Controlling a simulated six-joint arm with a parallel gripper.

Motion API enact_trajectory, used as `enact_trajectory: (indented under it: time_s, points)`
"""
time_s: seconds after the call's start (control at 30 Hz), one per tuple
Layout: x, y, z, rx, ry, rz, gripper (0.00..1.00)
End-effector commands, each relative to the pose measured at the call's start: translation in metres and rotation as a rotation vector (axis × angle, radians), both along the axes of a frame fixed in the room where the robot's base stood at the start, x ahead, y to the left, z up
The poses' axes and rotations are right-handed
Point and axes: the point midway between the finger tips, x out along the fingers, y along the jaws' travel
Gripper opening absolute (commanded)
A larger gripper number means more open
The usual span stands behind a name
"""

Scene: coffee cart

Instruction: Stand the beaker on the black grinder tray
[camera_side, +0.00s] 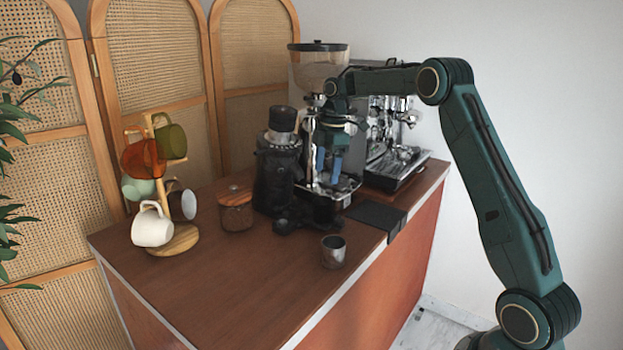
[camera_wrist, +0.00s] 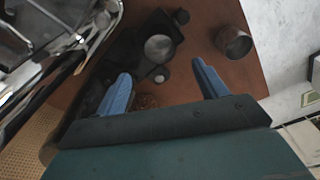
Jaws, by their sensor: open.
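The beaker, a small grey metal cup (camera_side: 333,252), stands upright on the brown counter near its front edge. In the wrist view it (camera_wrist: 234,42) is at the upper right, outside my jaws. My gripper (camera_side: 328,178) has blue fingers and is open above the dark area in front of the grinder. Its fingers (camera_wrist: 160,72) are spread with nothing between them. A black piece with a round silver disc (camera_wrist: 158,47) lies past the fingertips. Black parts by the grinder base (camera_side: 294,219) are low and dark; I cannot tell the tray's exact outline there.
A black grinder (camera_side: 273,170) and a chrome espresso machine (camera_side: 395,150) stand behind. A wooden-lidded jar (camera_side: 236,210) and a mug tree (camera_side: 174,240) with several mugs are left. A black mat (camera_side: 376,214) folds over the counter edge. The front-left counter (camera_side: 230,285) is clear.

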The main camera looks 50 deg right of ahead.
Motion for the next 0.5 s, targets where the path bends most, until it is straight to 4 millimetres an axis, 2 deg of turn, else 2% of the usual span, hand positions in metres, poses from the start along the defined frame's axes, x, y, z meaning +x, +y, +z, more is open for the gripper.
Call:
enact_trajectory:
  time_s: [0.17, 0.27, 0.5]
  points:
    - [-0.006, 0.014, 0.014, -0.005, -0.012, -0.036, 0.71]
    - [-0.013, 0.029, 0.028, -0.008, -0.025, -0.077, 0.71]
    - [-0.046, 0.076, 0.068, -0.012, -0.068, -0.221, 0.71]
